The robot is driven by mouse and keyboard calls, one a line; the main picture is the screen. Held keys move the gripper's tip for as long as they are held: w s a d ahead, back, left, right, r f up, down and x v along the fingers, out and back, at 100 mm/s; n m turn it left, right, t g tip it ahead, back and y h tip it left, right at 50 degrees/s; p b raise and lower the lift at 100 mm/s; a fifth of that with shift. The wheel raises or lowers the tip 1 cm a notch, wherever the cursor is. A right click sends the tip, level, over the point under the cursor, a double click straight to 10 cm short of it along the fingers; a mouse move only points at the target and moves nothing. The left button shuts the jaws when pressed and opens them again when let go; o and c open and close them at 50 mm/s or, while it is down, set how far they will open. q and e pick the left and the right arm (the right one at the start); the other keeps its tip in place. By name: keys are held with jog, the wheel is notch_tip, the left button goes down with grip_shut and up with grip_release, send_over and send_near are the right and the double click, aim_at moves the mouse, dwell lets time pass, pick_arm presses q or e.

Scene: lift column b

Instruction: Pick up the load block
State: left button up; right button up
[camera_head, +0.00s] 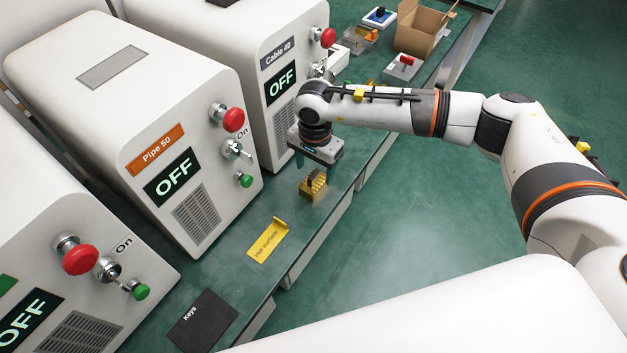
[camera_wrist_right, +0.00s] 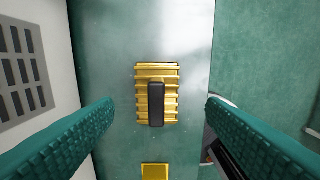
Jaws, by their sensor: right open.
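The load block (camera_head: 313,185) is a small ribbed golden block with a dark handle on top. It stands on the green bench (camera_head: 335,195) near its front edge. In the right wrist view the load block (camera_wrist_right: 157,94) lies in the gap between the two fingers, farther off than the fingertips. My right gripper (camera_head: 317,160) is open and empty, pointing down above and slightly behind the block, apart from it. Its teal ribbed fingers show at both sides in the right wrist view (camera_wrist_right: 160,112). My left gripper is not in view.
White machines labelled Pipe 50 (camera_head: 120,110) and Cable 40 (camera_head: 235,50) stand close behind the block. A yellow "Hot surface" sign (camera_head: 267,240) and a black Keys mat (camera_head: 203,321) lie nearer along the bench. A cardboard box (camera_head: 420,30) stands at the far end.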

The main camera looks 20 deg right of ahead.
aim_at(314, 173)
jog(key=shift+w+f+p, duration=0.15)
jog(key=shift+f+p, duration=0.2)
jog(key=shift+f, duration=1.6)
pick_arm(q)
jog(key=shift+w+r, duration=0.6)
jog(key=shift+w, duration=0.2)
pick_arm(e)
jog(key=shift+r, duration=0.1)
jog(key=c, duration=1.4)
